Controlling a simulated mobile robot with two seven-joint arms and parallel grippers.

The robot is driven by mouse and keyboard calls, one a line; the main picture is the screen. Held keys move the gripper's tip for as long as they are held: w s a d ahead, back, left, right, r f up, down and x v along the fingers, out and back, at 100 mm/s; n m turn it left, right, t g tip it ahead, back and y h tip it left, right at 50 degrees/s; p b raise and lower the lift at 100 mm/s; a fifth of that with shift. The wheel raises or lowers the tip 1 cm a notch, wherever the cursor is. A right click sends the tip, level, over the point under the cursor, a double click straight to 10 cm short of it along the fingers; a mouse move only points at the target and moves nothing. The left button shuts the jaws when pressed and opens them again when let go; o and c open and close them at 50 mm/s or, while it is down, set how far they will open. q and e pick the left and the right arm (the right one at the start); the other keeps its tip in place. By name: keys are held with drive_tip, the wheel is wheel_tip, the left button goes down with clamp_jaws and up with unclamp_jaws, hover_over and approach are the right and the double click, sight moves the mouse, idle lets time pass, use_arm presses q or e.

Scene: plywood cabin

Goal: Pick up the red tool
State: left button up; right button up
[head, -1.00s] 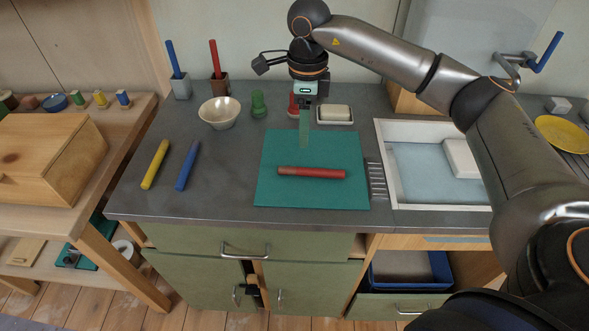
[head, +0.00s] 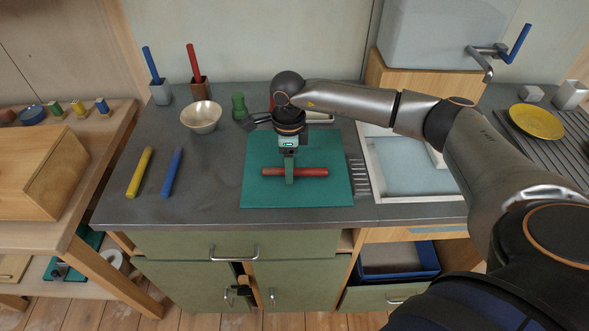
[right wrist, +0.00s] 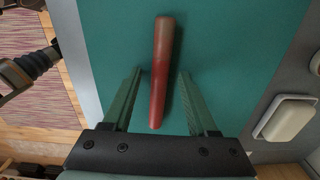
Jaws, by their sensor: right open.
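The red tool (head: 310,172) is a short red rod with a browner end, lying flat on the green mat (head: 262,197) on the counter. My right gripper (head: 289,178) is right over the rod, near its left half, and hides part of it in the head view. In the right wrist view, the red tool (right wrist: 161,75) runs between the two open green fingers of my right gripper (right wrist: 160,85), with a gap on each side. Whether the fingertips are down at its height is hard to tell. My left gripper is not in view.
A yellow rod (head: 140,172) and a blue rod (head: 172,172) lie left of the mat. Behind stand a bowl (head: 201,117), a green peg-like object (head: 239,106) and two holders with upright rods. The sink (head: 405,165) is right of the mat.

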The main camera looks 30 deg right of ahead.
drive_tip(key=shift+f, duration=0.1)
clamp_jaws()
idle(0.4)
